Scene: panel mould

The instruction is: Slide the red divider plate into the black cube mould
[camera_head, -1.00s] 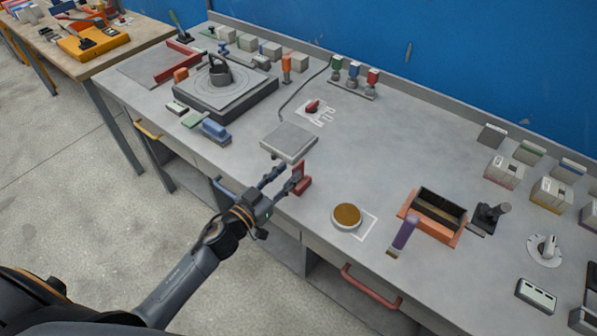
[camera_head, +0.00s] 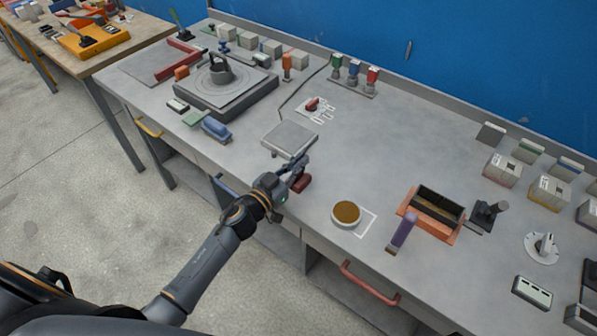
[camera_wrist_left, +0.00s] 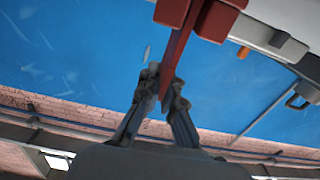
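The red divider plate (camera_wrist_left: 175,60) shows in the left wrist view, running down from a red block (camera_wrist_left: 200,15) between my left gripper's fingers. My left gripper (camera_wrist_left: 164,88) has a finger against each side of the plate and looks shut on it. In the head view, my left gripper (camera_head: 295,168) is at the front edge of the bench, beside the red block (camera_head: 301,183); it hides most of the plate there. A black open box, which looks like the black cube mould (camera_head: 437,203), sits in an orange tray (camera_head: 408,213) to the right. My right gripper is not in view.
A grey square plate (camera_head: 290,139) lies just behind the left gripper. A black tool (camera_head: 488,215) is right of the mould. The bench middle is clear.

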